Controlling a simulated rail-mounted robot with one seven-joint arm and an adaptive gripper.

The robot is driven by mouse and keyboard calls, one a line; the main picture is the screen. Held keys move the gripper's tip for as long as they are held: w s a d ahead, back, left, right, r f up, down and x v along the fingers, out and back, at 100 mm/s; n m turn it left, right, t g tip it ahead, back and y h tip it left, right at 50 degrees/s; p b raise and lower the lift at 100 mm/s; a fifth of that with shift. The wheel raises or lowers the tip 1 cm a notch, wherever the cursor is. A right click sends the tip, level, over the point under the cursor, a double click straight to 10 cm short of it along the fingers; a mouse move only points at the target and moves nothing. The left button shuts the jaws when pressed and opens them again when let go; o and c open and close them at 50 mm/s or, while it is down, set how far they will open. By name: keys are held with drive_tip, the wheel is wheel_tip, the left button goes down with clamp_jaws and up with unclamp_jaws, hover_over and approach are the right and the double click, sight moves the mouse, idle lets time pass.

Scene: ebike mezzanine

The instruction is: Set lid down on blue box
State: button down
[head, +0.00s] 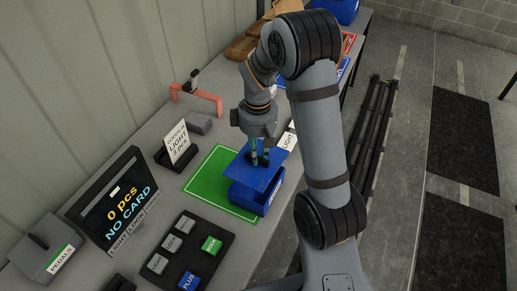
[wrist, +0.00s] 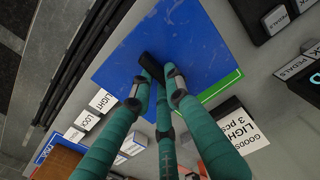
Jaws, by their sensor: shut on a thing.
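The blue lid (head: 249,175) is a flat blue panel. It is above the blue box (head: 249,199), and a dark gap shows between them at the front. The lid appears turned a little against the box. My gripper (head: 257,161) points down and is shut on the lid near its middle. In the wrist view, my gripper (wrist: 154,75) has its fingertips together at a small black handle on the lid (wrist: 185,45). The lid hides the box in that view. The box stands on a green mat (head: 205,181).
A display reading "NO CARD" (head: 118,204) and a button panel (head: 184,250) stand in front on the grey table. Blue trays and cardboard lie at the far end.

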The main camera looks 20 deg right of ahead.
sight(258, 170)
drive_tip(key=shift+w+d+f+n, duration=0.1)
drive_tip(key=shift+w+f+n, duration=0.2)
drive_tip(key=shift+f+n, duration=0.1)
drive_tip(key=shift+s, duration=0.1)
drive_tip(key=shift+s+f+b, duration=0.1)
drive_tip(key=shift+f+b, duration=0.35)
drive_tip(key=shift+b, duration=0.1)
wheel_tip(258, 170, down, 7)
drive_tip(key=b, duration=0.6)
drive_tip(key=shift+r, duration=0.15)
drive_tip(key=c, duration=1.7)
unclamp_jaws()
